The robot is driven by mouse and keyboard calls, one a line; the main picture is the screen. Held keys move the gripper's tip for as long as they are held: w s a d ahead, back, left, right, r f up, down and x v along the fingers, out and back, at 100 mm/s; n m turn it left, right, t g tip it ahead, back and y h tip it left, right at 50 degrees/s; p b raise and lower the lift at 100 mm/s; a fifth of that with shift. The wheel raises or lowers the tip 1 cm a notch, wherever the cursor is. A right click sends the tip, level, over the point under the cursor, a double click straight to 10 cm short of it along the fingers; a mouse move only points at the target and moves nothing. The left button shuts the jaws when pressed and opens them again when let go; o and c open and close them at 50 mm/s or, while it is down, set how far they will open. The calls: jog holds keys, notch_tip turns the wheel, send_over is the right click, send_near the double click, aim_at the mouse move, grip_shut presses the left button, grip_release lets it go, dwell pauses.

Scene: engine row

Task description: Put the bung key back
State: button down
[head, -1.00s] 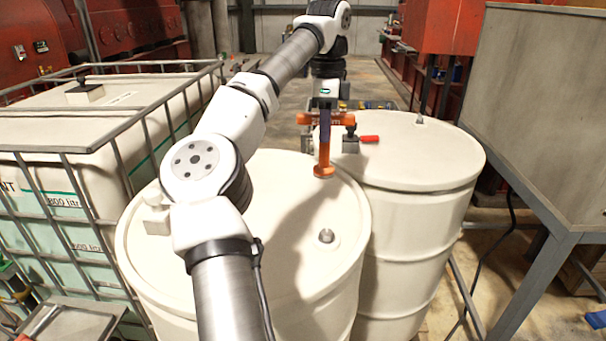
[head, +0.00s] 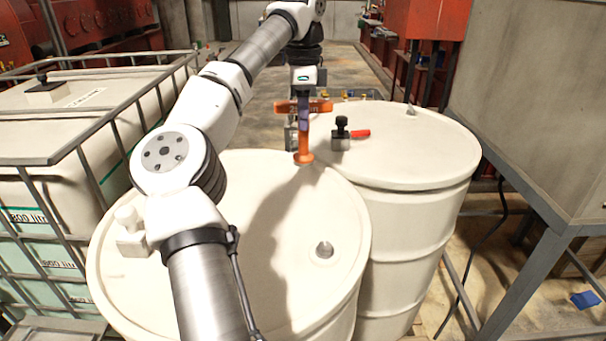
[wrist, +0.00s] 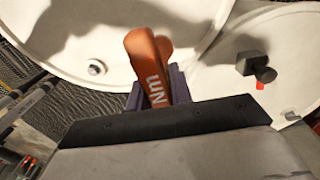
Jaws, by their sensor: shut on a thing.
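The bung key (head: 303,148) is an orange T-shaped tool with a crossbar on top, a shaft and a round flared foot. My gripper (head: 304,112) is shut on it just below the crossbar, and the key hangs upright. Its foot is over the far rim of the near white drum (head: 200,290); I cannot tell whether it touches. In the wrist view the purple fingers of my gripper (wrist: 156,90) close around the orange key (wrist: 147,55), which has white lettering. The near drum's lid has a metal bung (head: 324,250).
A second white drum (head: 410,205) stands behind right, with a black valve with red handle (head: 342,132) on its lid. A caged white tank (head: 60,130) is at left, a grey metal stand (head: 530,110) at right. Small fittings (head: 350,95) lie behind the second drum. The aisle beyond is open.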

aim_at(303, 155)
notch_tip(303, 155, down, 8)
jog(key=shift+a+f+p, duration=0.1)
jog(key=shift+f+p, duration=0.05)
jog(key=shift+p, duration=0.9)
jog(key=c, duration=1.3)
grip_release()
jog(key=shift+o, duration=0.2)
jog(key=shift+f, duration=0.15)
jog(key=r, duration=0.4)
jog(key=r+b, duration=0.1)
jog(key=r, duration=0.8)
jog(key=shift+w+d+r+b, duration=0.2)
jog(key=shift+d+r+b, duration=0.05)
jog(key=shift+r+b, duration=0.1)
